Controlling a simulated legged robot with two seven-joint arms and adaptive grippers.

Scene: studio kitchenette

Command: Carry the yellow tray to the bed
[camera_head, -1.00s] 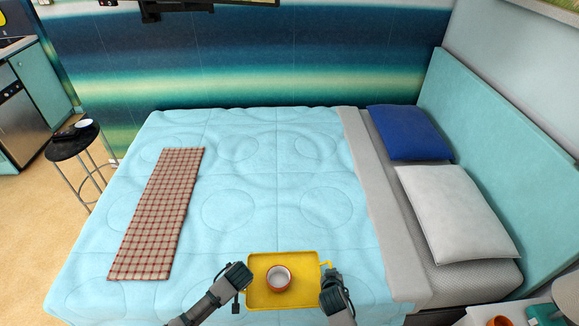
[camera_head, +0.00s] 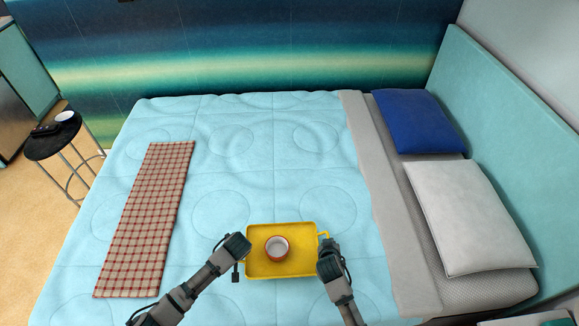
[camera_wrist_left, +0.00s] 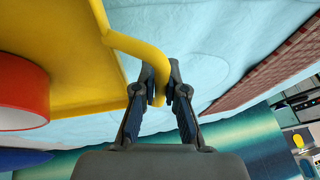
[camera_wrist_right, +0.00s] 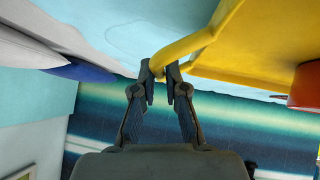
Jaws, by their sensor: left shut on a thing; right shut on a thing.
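The yellow tray (camera_head: 282,269) is at the front of the bed (camera_head: 235,185) in the head view, over the light blue cover. My left gripper (camera_head: 240,246) is shut on the tray's left handle, which shows between the fingers in the left wrist view (camera_wrist_left: 162,88). My right gripper (camera_head: 328,247) is shut on the right handle, also seen in the right wrist view (camera_wrist_right: 163,75). The tray looks level. I cannot tell whether its underside touches the cover.
A checked red runner (camera_head: 148,220) lies on the left of the bed. A blue pillow (camera_head: 417,121) and a white pillow (camera_head: 470,215) lie at the right, by the headboard (camera_head: 510,100). A black stool (camera_head: 48,146) stands at the left. The middle of the bed is clear.

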